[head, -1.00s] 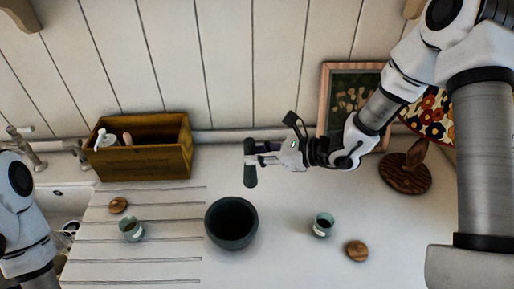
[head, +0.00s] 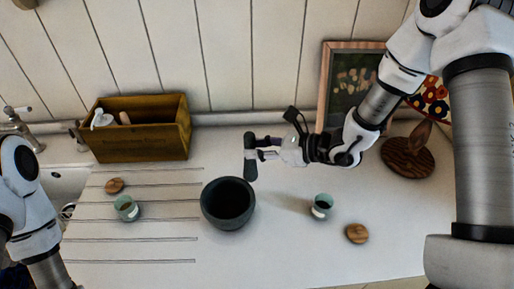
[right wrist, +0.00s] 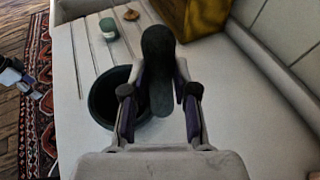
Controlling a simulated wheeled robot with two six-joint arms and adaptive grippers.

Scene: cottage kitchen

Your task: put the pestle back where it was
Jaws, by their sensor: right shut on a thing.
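The dark grey pestle (head: 250,168) is upright in my right gripper (head: 262,153), which is shut on it. It hangs above the counter, behind and to the right of the dark mortar (head: 228,222), apart from it. In the right wrist view the pestle (right wrist: 158,70) stands between the two fingers (right wrist: 160,98), with part of the mortar (right wrist: 104,97) behind it at the left. The mortar stands upright on the counter and looks empty. My left arm shows at the left edge of the head view, but its gripper is out of view.
A wooden box (head: 140,145) with items stands at the back left. Small jars (head: 126,208) (head: 321,206) and wooden lids (head: 115,186) (head: 357,233) flank the mortar.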

